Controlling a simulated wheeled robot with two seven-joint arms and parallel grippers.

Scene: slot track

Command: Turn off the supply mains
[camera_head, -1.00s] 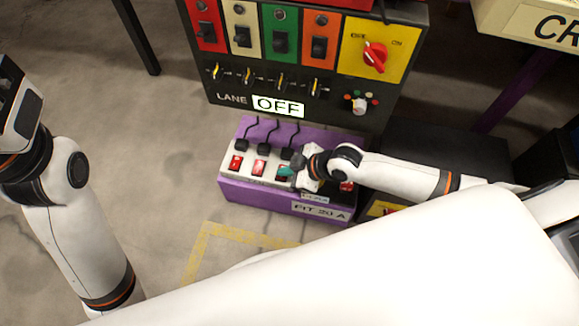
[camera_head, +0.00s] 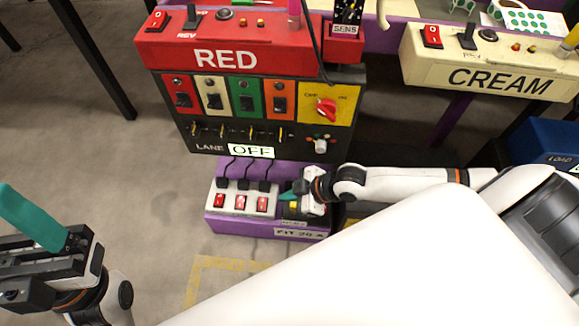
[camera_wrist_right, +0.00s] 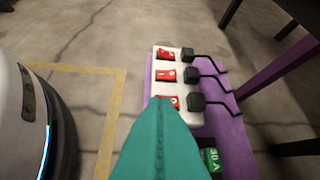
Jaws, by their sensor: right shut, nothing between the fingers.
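A white power strip (camera_head: 240,203) with red rocker switches and black plugs sits on a purple box (camera_head: 228,228) labelled "PIT 20 A". The rocker nearest my fingers is red (camera_head: 262,204). My right gripper (camera_head: 287,196) is shut and empty, its teal fingertips just right of that rocker. In the right wrist view, the fingers (camera_wrist_right: 161,125) cover part of the third rocker (camera_wrist_right: 170,101); contact cannot be told. A red rotary knob (camera_head: 327,108) is on a yellow panel marked OFF and ON. My left gripper (camera_head: 32,218) is at the lower left, away from everything.
A red box (camera_head: 170,50) and a cream box (camera_head: 490,82) stand higher up. Black cords rise from the plugs. Grey floor at left is free.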

